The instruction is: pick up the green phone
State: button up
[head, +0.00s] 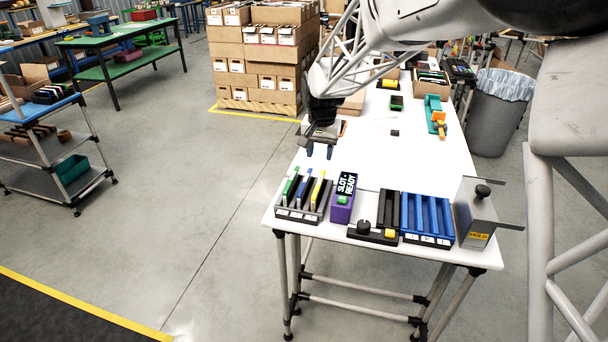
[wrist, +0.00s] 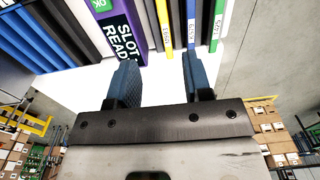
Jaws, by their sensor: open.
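The green phone (head: 290,184) stands on edge as the leftmost of three coloured slabs in a dark slotted rack (head: 298,214) at the table's front left. A blue phone (head: 304,187) and a yellow one (head: 318,190) stand beside it. In the wrist view the green phone (wrist: 214,36) is a labelled strip at the top, right of the blue (wrist: 191,30) and yellow (wrist: 164,30) ones. My gripper (head: 319,153) is open and empty, above the table behind the rack. In the wrist view its fingers (wrist: 160,62) are spread, apart from every phone.
Right of the rack stand a purple "SLOT READY" box (head: 342,208), a black fixture with a knob (head: 374,236), a blue slotted rack (head: 427,240) and a metal plate marked HOLD (head: 477,218). The white tabletop (head: 375,160) behind them is mostly clear.

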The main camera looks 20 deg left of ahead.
send_over(292, 178)
notch_tip(292, 178, down, 6)
jog(key=shift+a+f, duration=0.15)
jog(key=shift+f, duration=0.1)
jog(key=shift+f, duration=1.15)
jog(key=shift+f, duration=0.15)
jog(key=shift+w+f, duration=0.1)
jog(key=shift+f, duration=2.4)
jog(key=shift+c, duration=0.4)
